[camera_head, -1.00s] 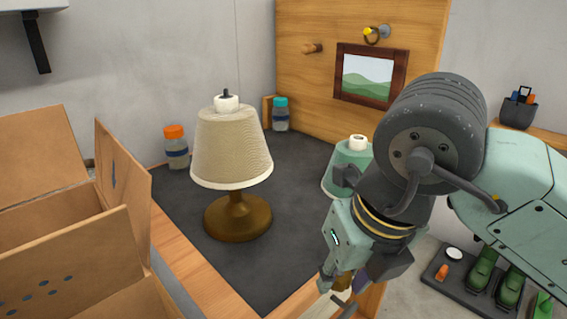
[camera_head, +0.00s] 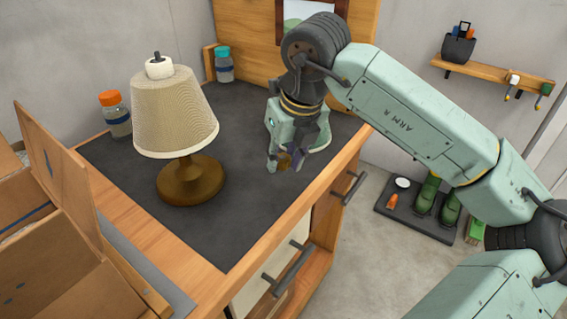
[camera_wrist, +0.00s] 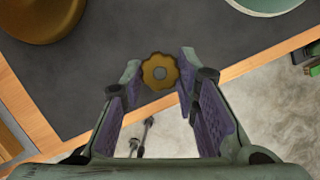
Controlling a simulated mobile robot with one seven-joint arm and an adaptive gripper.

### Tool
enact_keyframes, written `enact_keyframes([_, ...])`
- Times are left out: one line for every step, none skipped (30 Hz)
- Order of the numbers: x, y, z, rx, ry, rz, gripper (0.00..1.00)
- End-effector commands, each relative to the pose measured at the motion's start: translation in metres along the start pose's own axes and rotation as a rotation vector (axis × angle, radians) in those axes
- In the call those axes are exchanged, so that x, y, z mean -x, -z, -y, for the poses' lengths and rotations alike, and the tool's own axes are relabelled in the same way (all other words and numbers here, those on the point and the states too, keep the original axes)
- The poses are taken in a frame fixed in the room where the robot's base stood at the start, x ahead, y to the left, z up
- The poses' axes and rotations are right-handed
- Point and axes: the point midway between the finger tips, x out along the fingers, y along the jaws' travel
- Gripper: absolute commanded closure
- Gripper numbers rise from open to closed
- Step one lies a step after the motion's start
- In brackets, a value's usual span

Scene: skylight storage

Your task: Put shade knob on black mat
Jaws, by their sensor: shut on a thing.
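A brass-coloured knob with a scalloped rim (camera_wrist: 160,71) is held between my fingertips. It also shows small in the head view (camera_head: 284,161). My gripper (camera_wrist: 159,74) is shut on it, pointing down near the worktop's right edge. The dark mat (camera_head: 230,215) covers most of the wooden worktop. In the head view the knob appears over the mat; the wrist view sets it near the mat's wooden border. I cannot tell whether it touches the mat. A lamp with a beige shade (camera_head: 177,110) and brass base stands on the mat, left of my gripper.
Bottles with orange (camera_head: 116,113) and blue caps (camera_head: 224,64) stand at the back. An open cardboard box (camera_head: 60,195) is at left. Boots (camera_head: 427,193) stand on a dark floor tray (camera_head: 388,210).

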Motion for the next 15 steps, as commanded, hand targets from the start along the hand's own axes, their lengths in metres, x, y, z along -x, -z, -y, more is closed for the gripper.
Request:
enact_keyframes([-0.001,-0.007,0.002,0.000,-0.003,-0.002,0.96])
enact_keyframes([-0.003,-0.010,0.003,-0.001,-0.003,-0.003,0.96])
enact_keyframes([-0.011,-0.005,0.003,-0.001,-0.005,-0.004,0.96])
enact_keyframes([-0.016,-0.003,0.003,0.000,-0.004,-0.004,0.96])
enact_keyframes([-0.021,-0.001,0.003,0.001,-0.005,-0.004,0.96])
enact_keyframes([-0.026,0.000,0.004,0.000,-0.004,-0.003,0.96])
enact_keyframes([-0.029,0.001,0.004,0.000,-0.003,-0.002,0.96])
enact_keyframes([-0.032,0.002,0.004,0.000,-0.004,-0.002,0.96])
enact_keyframes([-0.035,0.003,0.004,0.000,-0.002,-0.001,0.96])
enact_keyframes([-0.036,0.003,0.004,0.000,-0.001,-0.001,0.96])
enact_keyframes([-0.036,0.003,0.004,-0.001,-0.001,0.000,0.96])
enact_keyframes([-0.037,0.003,0.004,-0.001,0.000,0.000,0.96])
enact_keyframes([-0.037,0.003,0.004,-0.001,0.000,0.000,0.96])
enact_keyframes([-0.037,0.003,0.004,-0.001,0.000,0.000,0.96])
enact_keyframes([-0.037,0.003,0.004,-0.001,0.000,0.000,0.96])
